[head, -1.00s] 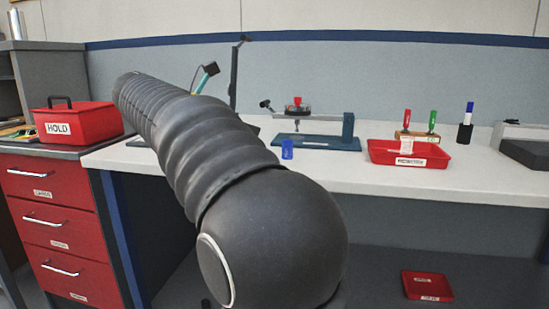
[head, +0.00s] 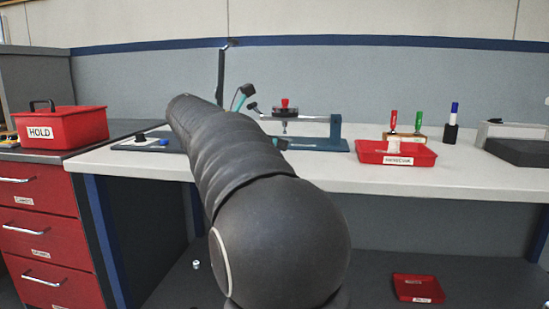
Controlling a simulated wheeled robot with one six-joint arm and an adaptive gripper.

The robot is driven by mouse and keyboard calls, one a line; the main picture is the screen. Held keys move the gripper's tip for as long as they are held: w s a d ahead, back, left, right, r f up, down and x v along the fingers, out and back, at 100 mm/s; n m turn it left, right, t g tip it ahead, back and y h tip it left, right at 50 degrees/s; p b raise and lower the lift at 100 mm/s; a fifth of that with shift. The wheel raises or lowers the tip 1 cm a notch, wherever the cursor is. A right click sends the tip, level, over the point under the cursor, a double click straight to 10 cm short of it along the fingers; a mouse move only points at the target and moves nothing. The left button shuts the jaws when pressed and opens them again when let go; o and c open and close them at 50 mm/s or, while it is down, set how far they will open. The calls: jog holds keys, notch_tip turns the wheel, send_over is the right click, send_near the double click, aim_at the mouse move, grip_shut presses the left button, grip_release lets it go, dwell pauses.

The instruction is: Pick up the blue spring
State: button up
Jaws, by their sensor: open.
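The blue spring is not visible now; my arm covers the part of the workbench (head: 400,178) where a small blue upright piece stood in the earlier head frame. My gripper (head: 244,97) is mostly hidden behind my arm; a dark and teal part of it shows above the arm, in front of the grey back panel. It is open. A small dark piece at the arm's right edge may be its other finger, but I cannot tell. Whether the gripper touches the spring is hidden.
A blue fixture (head: 335,135) with a red knob stands behind the arm. To its right are a red tray (head: 372,157), a rack with red and green tools (head: 408,137) and a blue-topped piece (head: 452,122). A red HOLD box (head: 62,130) stands left. Another red tray (head: 418,288) lies below the bench.

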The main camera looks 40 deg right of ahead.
jog(key=shift+d+f, duration=0.25)
jog(key=shift+d, duration=0.3)
grip_shut()
